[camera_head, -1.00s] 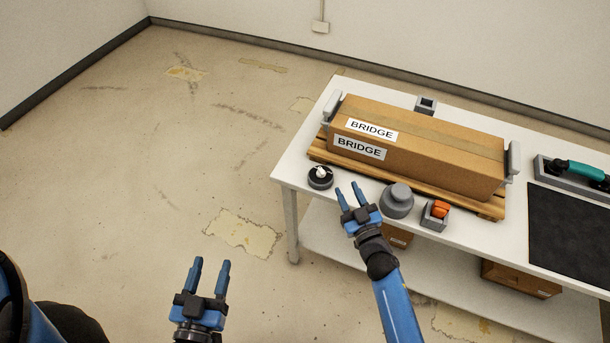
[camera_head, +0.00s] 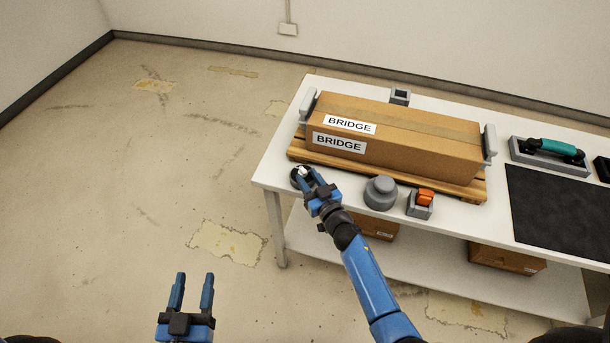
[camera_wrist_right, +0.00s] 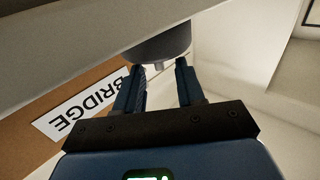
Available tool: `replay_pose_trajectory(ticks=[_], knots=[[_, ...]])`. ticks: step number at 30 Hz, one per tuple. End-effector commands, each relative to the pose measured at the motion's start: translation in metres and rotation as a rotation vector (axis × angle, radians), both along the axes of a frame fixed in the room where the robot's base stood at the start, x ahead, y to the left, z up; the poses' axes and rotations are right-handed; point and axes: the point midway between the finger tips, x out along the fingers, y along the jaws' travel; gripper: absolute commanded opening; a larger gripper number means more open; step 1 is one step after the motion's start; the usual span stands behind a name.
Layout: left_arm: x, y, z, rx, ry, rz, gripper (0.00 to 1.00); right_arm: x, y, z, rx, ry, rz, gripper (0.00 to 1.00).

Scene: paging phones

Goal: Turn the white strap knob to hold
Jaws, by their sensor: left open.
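The white strap knob (camera_head: 302,172) sits on a dark round base at the near left corner of the table, mostly hidden by my right gripper. My right gripper (camera_head: 308,179) is at the knob, its fingertips close to it. In the right wrist view, the fingers (camera_wrist_right: 160,85) stand apart below a dark round body (camera_wrist_right: 163,42), with a small stub between their tips. Contact cannot be told, nor the knob's pointing direction. My left gripper (camera_head: 192,290) is open and empty over the floor, away from the table.
A cardboard box labelled BRIDGE (camera_head: 400,135) lies on a wooden pallet (camera_head: 466,189) behind the knob. A grey round button (camera_head: 380,192) and an orange switch (camera_head: 425,196) stand to the right. A black mat (camera_head: 560,210) lies farther right.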

Motion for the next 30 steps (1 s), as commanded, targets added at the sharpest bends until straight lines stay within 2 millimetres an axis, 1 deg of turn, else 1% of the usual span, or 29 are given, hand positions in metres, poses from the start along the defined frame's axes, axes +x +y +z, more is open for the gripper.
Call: replay_pose_trajectory(ticks=[1, 3, 7, 18, 25, 26, 30], knots=[[0.0, 0.0, -0.004, 0.0, 0.0, 0.0, 0.52, 0.006, 0.003, -0.002, 0.0, -0.001, 0.001, 0.38], [0.0, 0.0, -0.006, 0.0, 0.0, 0.0, 0.52, 0.012, 0.006, -0.001, 0.0, -0.001, 0.001, 0.38], [0.0, 0.0, -0.008, 0.0, 0.0, 0.0, 0.52, 0.02, 0.01, -0.001, -0.001, 0.0, 0.0, 0.38], [0.0, 0.0, -0.008, 0.0, 0.0, 0.0, 0.52, 0.023, 0.012, 0.0, 0.0, 0.0, 0.0, 0.38], [0.0, 0.0, -0.008, 0.0, 0.0, 0.0, 0.52, 0.023, 0.011, 0.0, 0.0, 0.0, 0.0, 0.03], [0.0, 0.0, -0.008, 0.0, 0.0, 0.0, 0.52, 0.023, 0.011, 0.0, 0.0, 0.0, 0.0, 0.0], [0.0, 0.0, -0.009, 0.0, 0.0, 0.0, 0.52, 0.023, 0.012, 0.0, 0.0, 0.0, -0.003, 0.0]])
